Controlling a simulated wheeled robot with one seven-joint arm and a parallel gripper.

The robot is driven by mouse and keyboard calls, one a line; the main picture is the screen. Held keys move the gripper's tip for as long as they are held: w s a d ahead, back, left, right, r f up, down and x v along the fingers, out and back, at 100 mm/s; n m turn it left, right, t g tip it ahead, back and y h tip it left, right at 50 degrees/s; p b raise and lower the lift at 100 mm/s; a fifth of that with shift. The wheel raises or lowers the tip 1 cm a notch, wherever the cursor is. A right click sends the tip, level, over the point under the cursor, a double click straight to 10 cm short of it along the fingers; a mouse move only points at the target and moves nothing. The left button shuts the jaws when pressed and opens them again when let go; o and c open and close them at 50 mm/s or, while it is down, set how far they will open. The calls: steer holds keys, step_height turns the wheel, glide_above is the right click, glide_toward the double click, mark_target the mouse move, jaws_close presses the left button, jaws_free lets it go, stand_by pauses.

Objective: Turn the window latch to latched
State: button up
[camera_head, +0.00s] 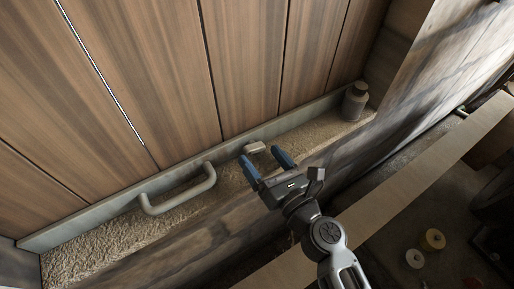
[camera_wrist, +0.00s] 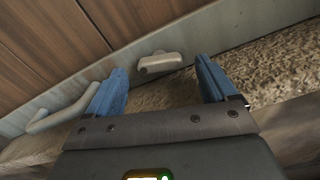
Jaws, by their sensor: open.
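The window latch (camera_head: 254,148) is a small pale grey-beige piece on the grey strip at the foot of the wooden panels. In the wrist view the latch (camera_wrist: 160,62) lies ahead of my gripper, between the lines of its two fingers. My gripper (camera_head: 265,164) is open, with blue fingers spread apart and nothing between them. In the wrist view the fingertips of my gripper (camera_wrist: 164,75) stand either side of the latch, but I cannot tell how far short of it they are.
A pale bar handle (camera_head: 180,199) sits left of the latch on the same strip. A dark jar (camera_head: 355,101) stands on the rough ledge (camera_head: 100,244) to the right. A long beam (camera_head: 440,160) crosses at the right, with rolls (camera_head: 433,239) on the floor beyond.

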mark_target(253, 147)
steer(key=shift+x, duration=1.35)
steer(key=shift+c, duration=0.4)
steer(key=c, duration=1)
steer(key=shift+f+n+b, duration=0.1)
steer(key=shift+n+b, duration=0.3)
steer(key=shift+n, duration=1.1)
steer(key=o, duration=1.1)
